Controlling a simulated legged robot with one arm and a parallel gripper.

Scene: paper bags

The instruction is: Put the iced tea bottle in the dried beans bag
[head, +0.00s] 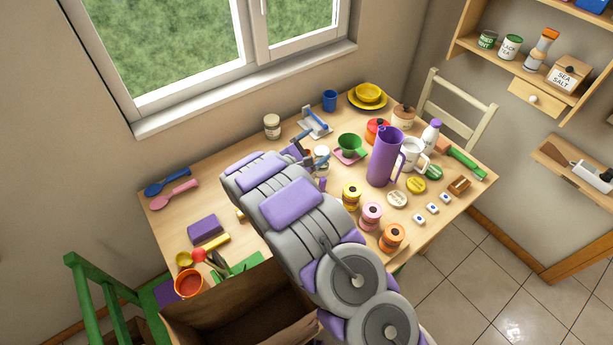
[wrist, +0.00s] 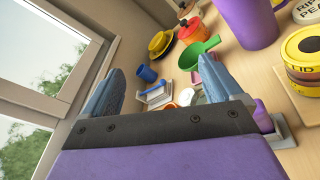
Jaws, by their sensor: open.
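An open brown paper bag (head: 225,315) stands at the bottom of the head view, at the table's near edge; no label shows on it. A white bottle with a purple cap (head: 430,135) stands at the back right of the table; I cannot read whether it is the iced tea. My gripper (head: 311,152) is over the middle of the table, left of the purple pitcher (head: 384,158). In the wrist view its blue fingers (wrist: 165,85) are spread apart, with nothing held. A small white-lidded jar (wrist: 187,97) shows beyond the right finger.
A green cup (head: 350,143) and red pot (head: 377,130) are close beyond my gripper. A wall shelf (head: 515,68) holds another bottle (head: 541,48).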

